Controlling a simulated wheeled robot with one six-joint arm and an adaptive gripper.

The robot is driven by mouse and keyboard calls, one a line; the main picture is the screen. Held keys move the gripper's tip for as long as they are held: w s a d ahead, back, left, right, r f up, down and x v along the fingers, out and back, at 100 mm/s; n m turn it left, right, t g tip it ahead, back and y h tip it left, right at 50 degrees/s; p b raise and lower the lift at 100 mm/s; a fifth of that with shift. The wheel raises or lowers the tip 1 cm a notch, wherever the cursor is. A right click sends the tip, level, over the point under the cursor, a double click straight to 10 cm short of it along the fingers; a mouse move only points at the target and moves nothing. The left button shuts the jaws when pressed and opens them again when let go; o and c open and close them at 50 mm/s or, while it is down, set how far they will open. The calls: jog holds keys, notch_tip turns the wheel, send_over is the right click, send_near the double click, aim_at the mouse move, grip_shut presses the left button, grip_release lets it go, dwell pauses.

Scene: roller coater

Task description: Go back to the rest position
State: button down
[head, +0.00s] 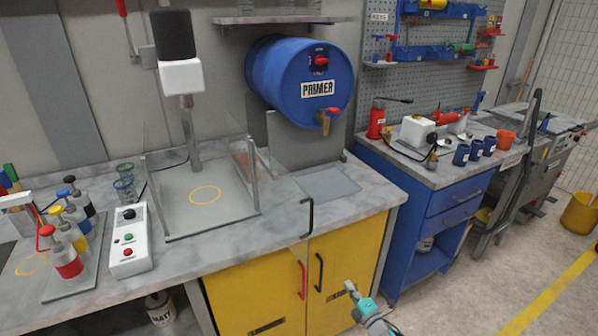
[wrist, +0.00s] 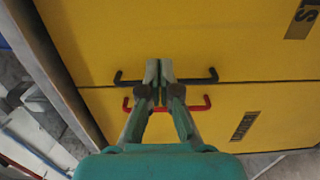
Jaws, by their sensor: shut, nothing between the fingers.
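My gripper (head: 353,289) is teal and grey and shows at the bottom of the head view, in front of the yellow cabinet (head: 255,298). In the wrist view my gripper (wrist: 159,68) has its fingertips together and holds nothing. Behind the fingers are a black handle (wrist: 205,78) and a red handle (wrist: 200,104) on the yellow doors (wrist: 215,40). I cannot tell how far the fingertips are from the handles.
A grey worktop (head: 200,255) carries a control box (head: 129,240), several bottles and a clear-walled station (head: 205,215). A blue PRIMER drum (head: 300,80) is above it. A blue cabinet (head: 425,195) stands to the right. Grey floor (head: 480,290) is free at the lower right.

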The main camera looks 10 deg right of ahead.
jog(key=s+a+f+m+h, duration=0.15)
jog(key=s+m, duration=0.25)
jog(key=s, duration=0.7)
jog(key=s+a+m+h, duration=0.1)
jog(key=s+a+m, duration=0.2)
jog(key=s, duration=0.9)
jog(key=s+a+f+m+h, duration=0.15)
jog(key=s+m, duration=0.25)
jog(key=s, duration=0.7)
jog(key=s+a+r+m+g+h, duration=0.1)
jog(key=s+r+m, duration=0.9)
jog(key=s+r, duration=1.5)
jog(key=shift+s+a+r+g, duration=0.35)
jog(key=shift+s+g, duration=0.35)
jog(key=shift+s, duration=0.5)
jog(key=shift+d, duration=0.1)
